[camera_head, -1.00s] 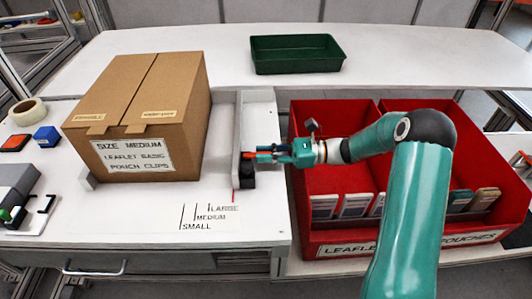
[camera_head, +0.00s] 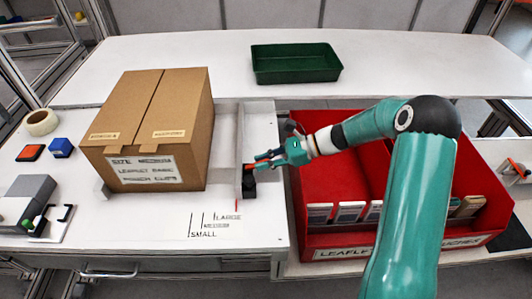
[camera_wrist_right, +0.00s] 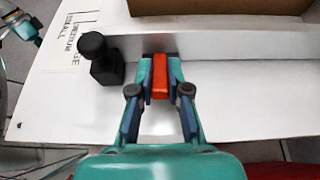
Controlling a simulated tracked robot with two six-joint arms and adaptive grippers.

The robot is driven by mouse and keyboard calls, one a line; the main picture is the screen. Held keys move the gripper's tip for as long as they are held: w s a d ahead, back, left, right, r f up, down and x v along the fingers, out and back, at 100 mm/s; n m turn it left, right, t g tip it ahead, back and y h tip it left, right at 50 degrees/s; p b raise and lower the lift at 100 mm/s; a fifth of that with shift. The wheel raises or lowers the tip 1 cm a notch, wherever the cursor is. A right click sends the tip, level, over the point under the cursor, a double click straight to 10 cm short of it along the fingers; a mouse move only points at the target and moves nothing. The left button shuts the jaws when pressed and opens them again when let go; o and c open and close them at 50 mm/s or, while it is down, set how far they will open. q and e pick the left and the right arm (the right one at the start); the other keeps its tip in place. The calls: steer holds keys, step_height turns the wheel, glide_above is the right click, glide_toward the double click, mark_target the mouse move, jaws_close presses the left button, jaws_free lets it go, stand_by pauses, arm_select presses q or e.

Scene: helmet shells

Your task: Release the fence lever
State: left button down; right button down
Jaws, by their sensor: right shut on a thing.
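The fence is a pale grey upright bar (camera_head: 240,150) to the right of the cardboard box (camera_head: 150,130). Its small red lever (camera_wrist_right: 160,77) stands beside the fence face in the right wrist view. My right gripper (camera_wrist_right: 160,92) is shut on the red lever, one finger on each side. In the head view my right gripper (camera_head: 262,160) reaches in from the right, and the lever is mostly hidden. A black knob on a black block (camera_wrist_right: 95,50) stands just left of the lever. A teal part, apparently my left gripper (camera_wrist_right: 20,25), shows at the upper left edge, its fingers unclear.
A red bin (camera_head: 310,250) with divided pouches sits under my right arm. The table has SMALL, MEDIUM and LARGE marks (camera_head: 215,225) in front of the fence. A green tray (camera_head: 295,78) stands at the back. Tape (camera_head: 40,122) and small blocks lie at the left.

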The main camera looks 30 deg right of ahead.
mark_target(247, 167)
steer(key=r+g+h+p, duration=0.1)
steer(key=h+p, duration=0.1)
steer(key=p, duration=0.2)
steer(key=w+a+r+g+h+p, duration=0.1)
steer(key=h+p, duration=0.1)
steer(key=p, duration=0.3)
steer(key=a+r+g+h+p, duration=0.1)
steer(key=h+p, duration=0.1)
steer(key=p, duration=0.2)
steer(key=shift+w+a+g+p, duration=0.1)
steer(key=shift+w+g+p, duration=0.2)
steer(key=shift+g, duration=0.1)
steer(key=shift+w+a+g+h+p, duration=0.15)
steer(key=shift+a+g+h+p, duration=0.2)
steer(key=shift+h, duration=0.35)
steer(key=shift+w+a+f+g+h, duration=0.1)
steer(key=shift+w+a+g+h, duration=0.1)
steer(key=shift+g+h, duration=0.25)
steer(key=shift+w+a+g+h, duration=0.1)
steer(key=shift+a+g+h, duration=0.1)
steer(key=shift+h, duration=0.45)
steer(key=shift+s, duration=0.1)
steer(key=c, duration=1.1)
jaws_free()
steer(key=shift+f, duration=0.1)
